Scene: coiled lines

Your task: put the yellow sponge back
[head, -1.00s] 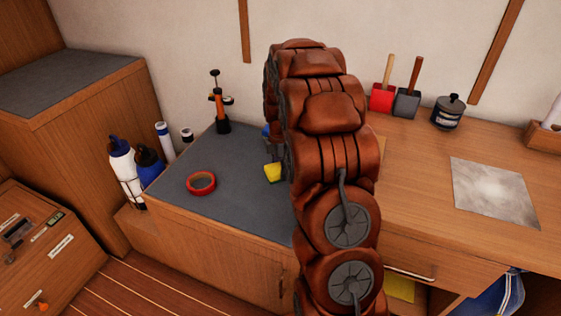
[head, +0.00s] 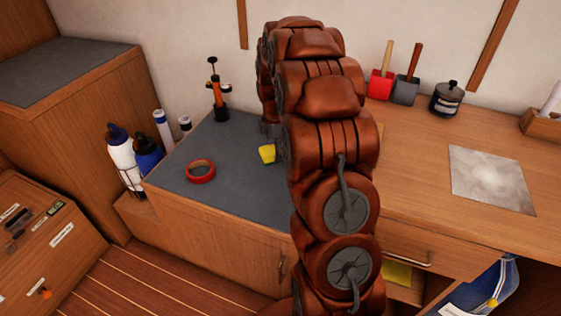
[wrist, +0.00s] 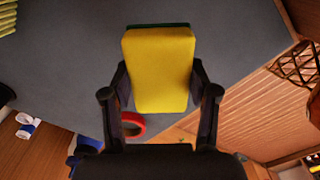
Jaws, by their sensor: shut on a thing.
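The yellow sponge (wrist: 158,75), with a dark green layer along its far edge, is between the two fingers of my gripper (wrist: 160,95) in the wrist view. The fingers are shut on its sides. In the head view a yellow part of the sponge (head: 267,154) shows just left of my arm, over the grey counter top (head: 235,180). My arm hides most of the gripper there. I cannot tell whether the sponge touches the counter.
A red tape roll (head: 201,171) lies on the grey top. A black and orange pump (head: 216,95) stands at the back. Bottles (head: 122,155) stand in a rack at the left.

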